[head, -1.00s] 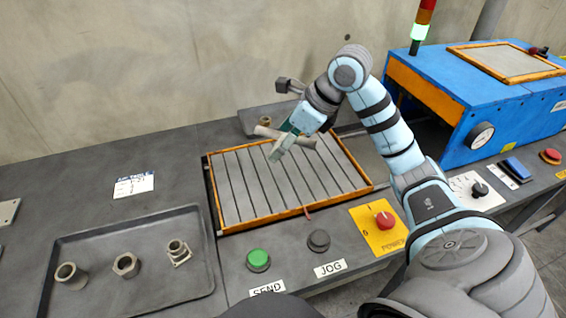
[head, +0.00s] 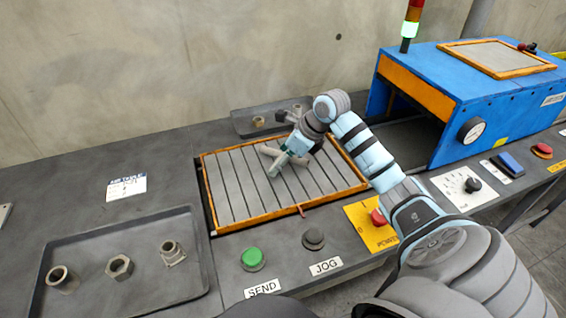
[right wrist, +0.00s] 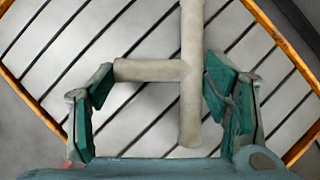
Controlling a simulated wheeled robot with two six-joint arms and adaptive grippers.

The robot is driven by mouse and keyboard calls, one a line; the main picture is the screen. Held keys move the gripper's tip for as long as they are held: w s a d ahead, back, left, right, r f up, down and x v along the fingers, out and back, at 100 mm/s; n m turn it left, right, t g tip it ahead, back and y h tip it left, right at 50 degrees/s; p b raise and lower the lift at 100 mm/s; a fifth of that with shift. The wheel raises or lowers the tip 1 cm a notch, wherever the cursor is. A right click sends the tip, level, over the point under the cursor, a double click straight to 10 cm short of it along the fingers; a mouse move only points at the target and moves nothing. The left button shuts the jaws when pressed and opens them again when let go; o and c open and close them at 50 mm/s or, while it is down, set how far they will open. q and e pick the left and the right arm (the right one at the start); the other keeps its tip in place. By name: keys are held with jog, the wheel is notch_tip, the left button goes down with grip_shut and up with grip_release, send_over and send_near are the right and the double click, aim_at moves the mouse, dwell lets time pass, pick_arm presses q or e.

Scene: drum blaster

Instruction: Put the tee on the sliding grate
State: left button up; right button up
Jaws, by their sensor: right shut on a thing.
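The tee (head: 268,151) is a grey pipe fitting at the sliding grate, partly hidden by my right gripper (head: 284,163) in the head view. The right wrist view shows the tee (right wrist: 188,75) between the green pads of my right gripper (right wrist: 160,92), which is shut on it. One pad is at the end of the side branch, the other beside the straight run. The sliding grate (head: 228,187) has grey slats and an orange frame. The tee is over the slats; I cannot tell if it touches them. My left gripper is not in view.
A dark tray (head: 120,300) at the front left holds several fittings. A smaller tray (head: 242,127) stands behind the grate. Green (head: 253,257) and dark (head: 313,238) buttons sit in front. A blue machine (head: 450,90) stands at the right.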

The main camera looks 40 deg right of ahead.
jog(key=shift+f, duration=0.45)
jog(key=shift+f, duration=0.1)
jog(key=o, duration=1.2)
jog(key=shift+r, duration=0.3)
jog(key=p+v, duration=0.1)
jog(key=v, duration=1)
jog(key=shift+s+d+r, duration=0.1)
jog(key=shift+s+r, duration=0.1)
jog(key=shift+r, duration=0.1)
